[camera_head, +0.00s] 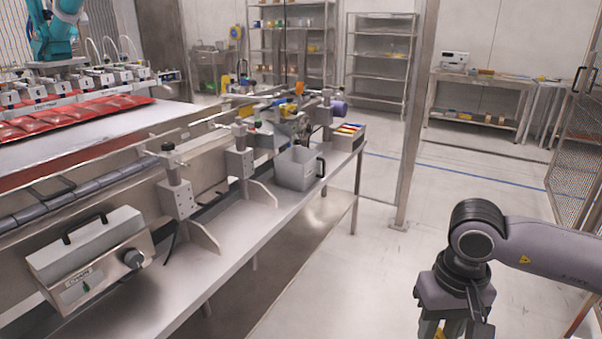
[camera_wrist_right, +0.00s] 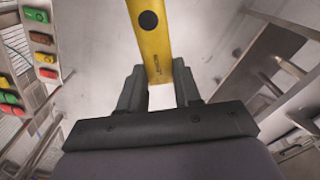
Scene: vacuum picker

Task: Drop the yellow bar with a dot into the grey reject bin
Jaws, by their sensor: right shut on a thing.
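The yellow bar (camera_wrist_right: 152,50) with a black dot is held between the two fingers of my right gripper (camera_wrist_right: 160,88) in the right wrist view. The bar points away from the gripper, and its far end is cut off by the top edge. In the head view my right gripper (camera_head: 452,322) hangs at the bottom right, over the floor and off to the right of the bench, with a bit of yellow showing between its fingers. The grey reject bin (camera_head: 295,172) stands on the bench, open at the top, with a dark handle. My left gripper is not in view.
A tray of coloured bars (camera_head: 347,131) stands behind the bin; several coloured bars (camera_wrist_right: 41,39) also show at the left of the wrist view. A steel post (camera_head: 417,120) rises right of the bench. A control box (camera_head: 88,262) sits at the near left. Open floor lies between.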

